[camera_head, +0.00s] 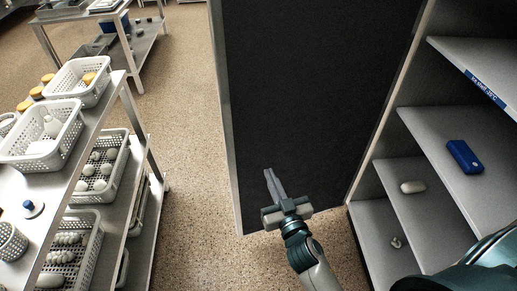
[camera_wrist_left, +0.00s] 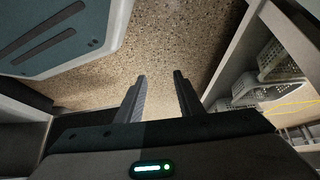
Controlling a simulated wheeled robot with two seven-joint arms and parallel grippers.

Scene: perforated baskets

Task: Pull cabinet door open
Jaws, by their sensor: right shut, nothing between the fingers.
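The cabinet door (camera_head: 305,85) is a tall dark panel with a pale metal edge in the middle of the head view. It stands swung open, and the cabinet (camera_head: 430,130) with its shelves is exposed to its right. My right gripper (camera_head: 272,180) is in front of the lower part of the dark face, shut with its fingers together and empty. I cannot tell whether it touches the door. My left gripper (camera_wrist_left: 160,76) shows in the left wrist view, its two fingers apart over speckled floor with nothing between them.
Cabinet shelves hold a blue case (camera_head: 464,156) and a white item (camera_head: 412,187). A metal rack (camera_head: 120,92) with white perforated baskets (camera_head: 84,82) stands at the left. Speckled floor (camera_head: 185,130) is clear between rack and door. Baskets (camera_wrist_left: 268,85) also show right in the left wrist view.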

